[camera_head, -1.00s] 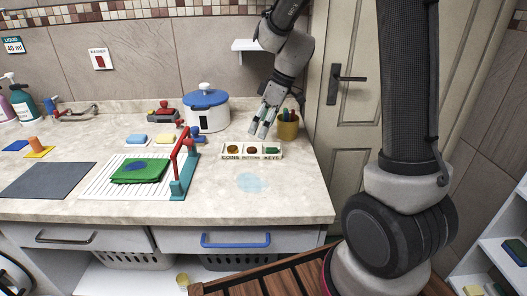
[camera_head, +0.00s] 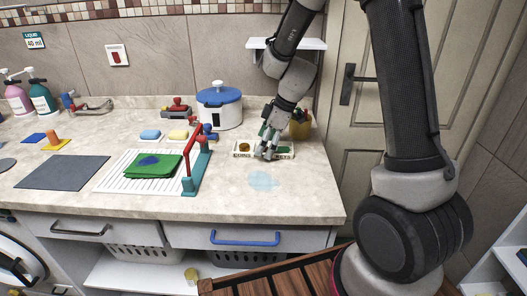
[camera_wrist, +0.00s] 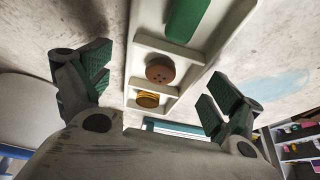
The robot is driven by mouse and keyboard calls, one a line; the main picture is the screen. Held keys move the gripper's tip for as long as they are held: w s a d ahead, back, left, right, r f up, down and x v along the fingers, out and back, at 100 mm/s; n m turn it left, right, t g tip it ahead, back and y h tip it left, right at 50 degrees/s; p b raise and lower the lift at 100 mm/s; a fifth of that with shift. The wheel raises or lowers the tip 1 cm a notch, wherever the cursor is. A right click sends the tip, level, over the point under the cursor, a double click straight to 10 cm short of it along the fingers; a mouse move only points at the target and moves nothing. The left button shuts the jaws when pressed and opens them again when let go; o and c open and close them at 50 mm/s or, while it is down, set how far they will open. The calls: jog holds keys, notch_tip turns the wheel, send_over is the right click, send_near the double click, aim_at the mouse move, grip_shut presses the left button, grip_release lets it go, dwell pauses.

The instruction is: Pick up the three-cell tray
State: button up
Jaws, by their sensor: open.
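The three-cell tray (camera_head: 241,155) is white and lies on the counter, its labelled front facing me. My gripper (camera_head: 267,150) is open at the tray, pointing down, and hides its middle part. In the wrist view the tray (camera_wrist: 165,49) runs between the two spread fingers of my gripper (camera_wrist: 161,82). One finger is on each side, with visible gaps. The cells hold yellow coins (camera_wrist: 148,100), a brown button (camera_wrist: 160,71) and a green item (camera_wrist: 187,18).
A yellow cup (camera_head: 301,125) stands close behind the tray's right end. A white pot with a blue lid (camera_head: 219,96) is behind left. A red and teal rack (camera_head: 194,165) stands to the left. A pale blue patch (camera_head: 263,181) lies in front on otherwise clear counter.

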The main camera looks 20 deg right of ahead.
jog(key=c, duration=1.1)
jog(key=shift+c, duration=0.2)
jog(key=shift+r, duration=0.15)
